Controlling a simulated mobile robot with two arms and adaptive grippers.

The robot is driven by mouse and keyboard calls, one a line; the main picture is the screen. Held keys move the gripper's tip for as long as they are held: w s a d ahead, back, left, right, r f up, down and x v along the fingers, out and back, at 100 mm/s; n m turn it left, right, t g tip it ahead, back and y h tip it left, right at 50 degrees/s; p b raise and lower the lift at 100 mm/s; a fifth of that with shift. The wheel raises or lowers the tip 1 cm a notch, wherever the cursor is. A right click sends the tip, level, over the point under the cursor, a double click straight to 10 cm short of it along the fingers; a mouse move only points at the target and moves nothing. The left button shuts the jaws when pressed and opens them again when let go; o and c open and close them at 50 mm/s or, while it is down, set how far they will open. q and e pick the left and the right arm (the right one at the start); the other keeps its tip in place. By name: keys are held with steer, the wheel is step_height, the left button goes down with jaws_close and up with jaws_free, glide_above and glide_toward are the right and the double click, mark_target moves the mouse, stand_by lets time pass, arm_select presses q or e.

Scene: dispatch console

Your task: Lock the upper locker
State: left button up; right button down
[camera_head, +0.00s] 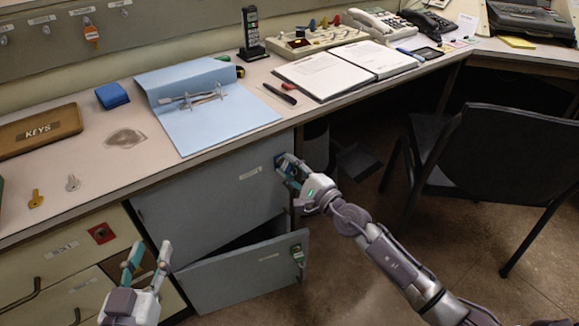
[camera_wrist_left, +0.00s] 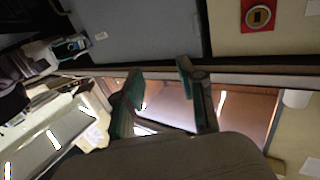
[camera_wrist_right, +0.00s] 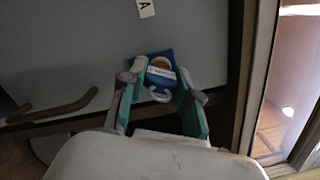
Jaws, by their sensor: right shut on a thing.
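The upper locker (camera_head: 215,195) is a grey-blue door under the desk, and it looks closed. Its blue lock plate (camera_wrist_right: 150,58) has a brass ring, seen in the right wrist view. A pale key head (camera_wrist_right: 159,95) stands at the lock between my right fingers. My right gripper (camera_head: 287,168) is at the upper locker's right edge, shut on this key; in the head view it hides most of the lock. My left gripper (camera_head: 151,248) is open and empty, in front of the drawers left of the lockers. Its parted fingers also show in the left wrist view (camera_wrist_left: 160,85).
The lower locker door (camera_head: 235,280) stands ajar, with its own lock (camera_head: 298,252) at the right edge. A brass key (camera_head: 36,199) and a silver key (camera_head: 72,183) lie on the desk. A black chair (camera_head: 490,150) stands at right; floor before the lockers is partly clear.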

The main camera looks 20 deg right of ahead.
arm_select(q)
steer(key=shift+f+g, duration=0.25)
steer(key=shift+g, duration=0.05)
arm_select(e)
steer(key=shift+r+n, duration=0.15)
steer(key=shift+n, duration=0.25)
steer(key=shift+n+p, duration=0.5)
steer(key=shift+n, duration=0.7)
arm_select(q)
steer(key=shift+s+a+f+g+y, duration=0.2)
steer(key=shift+s+f+g, duration=0.1)
steer(key=shift+f+g, duration=0.4)
steer(key=shift+s+a+f+g+y, duration=0.25)
steer(key=shift+s+f+g, duration=0.1)
steer(key=shift+f, duration=0.55)
steer(key=shift+s+a+f+g+y, duration=0.2)
steer(key=shift+s+f+g, duration=0.1)
steer(key=shift+f+g, duration=0.4)
arm_select(e)
steer(key=shift+n, duration=0.4)
arm_select(q)
steer(key=shift+f, duration=0.15)
